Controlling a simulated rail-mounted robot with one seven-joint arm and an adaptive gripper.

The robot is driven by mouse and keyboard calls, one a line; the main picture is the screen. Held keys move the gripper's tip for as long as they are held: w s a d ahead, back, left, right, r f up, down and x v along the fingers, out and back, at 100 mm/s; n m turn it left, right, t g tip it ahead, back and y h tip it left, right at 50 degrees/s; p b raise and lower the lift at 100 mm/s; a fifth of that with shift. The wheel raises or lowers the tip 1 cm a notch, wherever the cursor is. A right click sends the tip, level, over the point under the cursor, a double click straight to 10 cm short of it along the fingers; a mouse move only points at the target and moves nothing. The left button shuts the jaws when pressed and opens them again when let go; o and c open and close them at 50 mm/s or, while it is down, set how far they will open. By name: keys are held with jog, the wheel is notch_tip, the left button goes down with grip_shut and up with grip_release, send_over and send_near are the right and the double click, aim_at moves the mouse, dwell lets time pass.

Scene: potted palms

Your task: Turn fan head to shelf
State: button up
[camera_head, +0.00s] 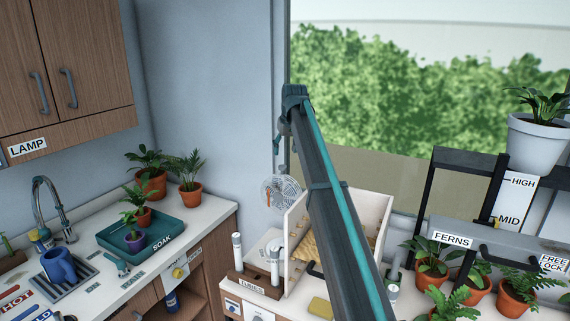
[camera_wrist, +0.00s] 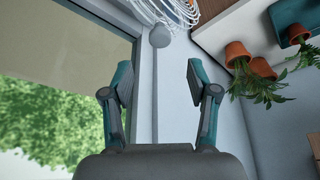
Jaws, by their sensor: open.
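The fan head (camera_head: 281,193) is a round white wire guard in the back corner by the window, in the head view. Its guard also shows at the top edge of the wrist view (camera_wrist: 178,12), partly cut off. A grey rounded part (camera_wrist: 160,36) on a thin grey pole lies just below the guard there. My gripper (camera_wrist: 154,82) is open and empty, with its two teal-backed fingers apart and the guard beyond their tips. In the head view my gripper is largely hidden behind my arm, above the fan. The shelf (camera_head: 455,240) with a FERNS label stands at the right.
An open wooden box (camera_head: 377,211) stands right of the fan, partly behind my arm. White-topped bottles stand in a TUNER-like labelled wooden holder (camera_head: 247,286). The SOAK tray (camera_head: 165,240) holds potted plants on the left counter. Window glass lies behind my arm.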

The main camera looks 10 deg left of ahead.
aim_at(283, 166)
jog(key=p+x, duration=0.2)
jog(key=x, duration=0.6)
jog(key=shift+f+p, duration=0.2)
jog(key=shift+p, duration=0.1)
grip_shut()
